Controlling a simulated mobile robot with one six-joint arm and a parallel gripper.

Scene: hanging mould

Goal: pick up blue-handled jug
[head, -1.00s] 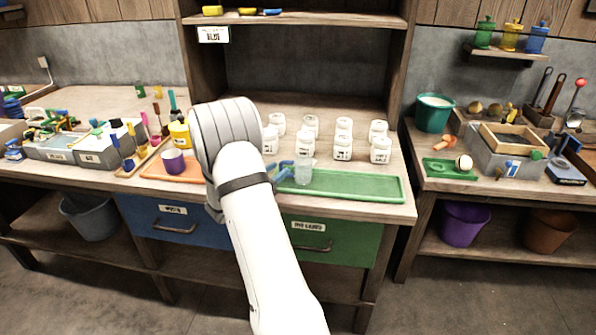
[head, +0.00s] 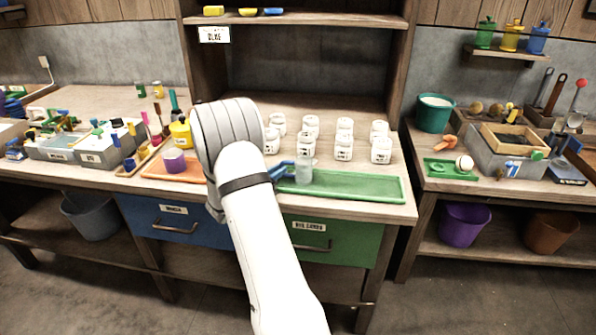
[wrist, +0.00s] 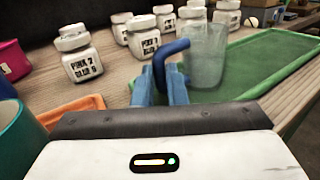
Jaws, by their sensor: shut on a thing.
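The jug (head: 305,171) is a clear, see-through cup with a blue handle, at the left end of the green tray (head: 365,186). In the wrist view the jug (wrist: 205,58) stands upright just ahead of my gripper (wrist: 170,85). Its two blue fingers are closed on the dark blue handle (wrist: 170,48). In the head view my white arm hides most of my gripper (head: 281,170); only the blue fingers show beside the jug. I cannot tell whether the jug's base touches the tray.
Several white labelled jars (head: 344,146) stand behind the tray. An orange tray (head: 182,170) with a purple cup (head: 174,160) lies to the left. A teal cup (wrist: 20,135) is close at the left of the wrist view. The green tray's right part is clear.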

